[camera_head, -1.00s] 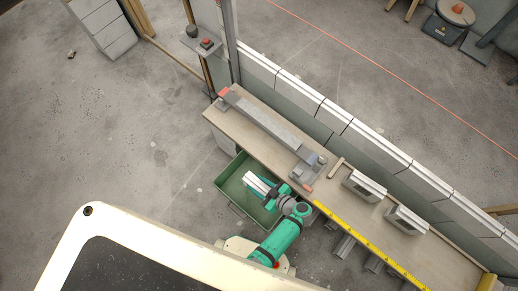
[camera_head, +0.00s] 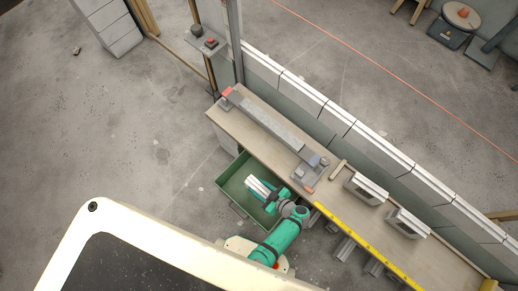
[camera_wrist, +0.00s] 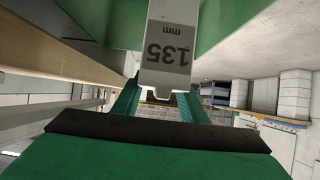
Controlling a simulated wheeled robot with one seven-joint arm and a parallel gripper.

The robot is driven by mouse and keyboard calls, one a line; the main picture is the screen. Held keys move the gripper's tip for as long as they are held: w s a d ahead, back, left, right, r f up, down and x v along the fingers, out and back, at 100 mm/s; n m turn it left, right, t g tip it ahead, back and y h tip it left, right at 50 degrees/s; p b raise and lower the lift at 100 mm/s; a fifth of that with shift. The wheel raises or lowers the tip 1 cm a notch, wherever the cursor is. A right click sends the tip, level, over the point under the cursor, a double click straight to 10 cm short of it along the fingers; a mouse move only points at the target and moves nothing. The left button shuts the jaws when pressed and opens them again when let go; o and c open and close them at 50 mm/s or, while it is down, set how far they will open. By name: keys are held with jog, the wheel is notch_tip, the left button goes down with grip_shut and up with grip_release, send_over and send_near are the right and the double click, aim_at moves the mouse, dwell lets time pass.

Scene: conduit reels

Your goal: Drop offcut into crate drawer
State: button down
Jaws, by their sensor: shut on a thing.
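The offcut (camera_head: 258,186) is a short silver-grey piece held in my gripper (camera_head: 270,194). In the wrist view the offcut (camera_wrist: 166,52) carries the mark "135 mm" upside down and sits between the fingers of my gripper (camera_wrist: 160,98), which is shut on it. The crate drawer (camera_head: 233,188) is a green open box, pulled out from under the bench. In the head view the offcut and gripper overlap the drawer's opening. Green walls (camera_wrist: 240,22) also show beyond the offcut in the wrist view. I cannot tell the offcut's height over the drawer floor.
The wooden bench (camera_head: 222,112) runs diagonally beside the drawer, with a long grey rail (camera_head: 268,122) on it. Two grey blocks (camera_head: 365,188) (camera_head: 407,222) and a yellow measuring strip (camera_head: 365,245) lie farther right. Grey floor (camera_head: 150,130) is clear left of the drawer.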

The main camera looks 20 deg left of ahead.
jog(key=c, duration=1)
grip_release()
jog(key=shift+d, duration=0.1)
jog(key=v, duration=1)
jog(key=shift+d+r, duration=0.2)
jog(key=shift+d, duration=0.15)
